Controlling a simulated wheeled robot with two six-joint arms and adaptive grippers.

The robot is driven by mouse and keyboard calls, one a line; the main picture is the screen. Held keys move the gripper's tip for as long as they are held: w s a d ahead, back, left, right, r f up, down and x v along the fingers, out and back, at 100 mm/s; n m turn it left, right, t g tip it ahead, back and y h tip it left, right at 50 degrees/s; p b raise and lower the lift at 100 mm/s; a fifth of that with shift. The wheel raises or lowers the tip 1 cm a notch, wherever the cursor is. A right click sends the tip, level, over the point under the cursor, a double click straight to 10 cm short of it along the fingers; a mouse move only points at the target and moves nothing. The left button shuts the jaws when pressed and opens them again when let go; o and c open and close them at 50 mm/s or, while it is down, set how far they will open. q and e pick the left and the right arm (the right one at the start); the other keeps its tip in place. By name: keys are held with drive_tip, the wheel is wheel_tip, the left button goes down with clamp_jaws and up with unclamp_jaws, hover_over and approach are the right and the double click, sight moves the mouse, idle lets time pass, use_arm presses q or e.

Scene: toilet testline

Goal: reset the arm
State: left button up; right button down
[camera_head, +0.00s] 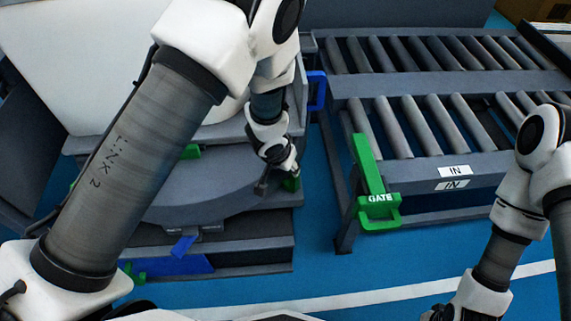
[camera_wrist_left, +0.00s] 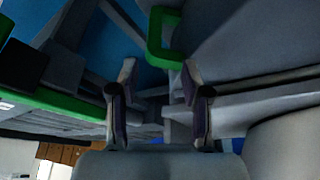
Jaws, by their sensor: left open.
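My left arm comes in from the left and bends down over the grey test station.
A white toilet body (camera_head: 90,60) sits on the grey station (camera_head: 215,205). To the right are roller conveyors (camera_head: 430,125) marked IN, with a green gate (camera_head: 368,170) upright at the near corner. Blue floor (camera_head: 320,240) is clear between station and conveyor.

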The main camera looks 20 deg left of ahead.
use_arm(q)
drive_tip(key=shift+s+f, duration=0.1)
drive_tip(key=shift+f, duration=0.05)
drive_tip(key=s+a+f+n+g, duration=0.3)
drive_tip(key=s+a+f+g, duration=0.1)
drive_tip(key=s+f, duration=0.75)
drive_tip(key=s+a+n+g, duration=0.1)
drive_tip(key=s+a, duration=0.2)
drive_tip(key=s, duration=0.6)
drive_tip(key=s+a, duration=0.3)
drive_tip(key=s, duration=0.6)
wheel_tip(320, 180, up, 21)
drive_tip(key=w+m+p, duration=0.1)
drive_tip(key=p, duration=2)
drive_tip(key=shift+w+m+t+y, duration=0.3)
drive_tip(key=shift+y, duration=0.1)
drive_tip(key=shift+s+r, duration=0.1)
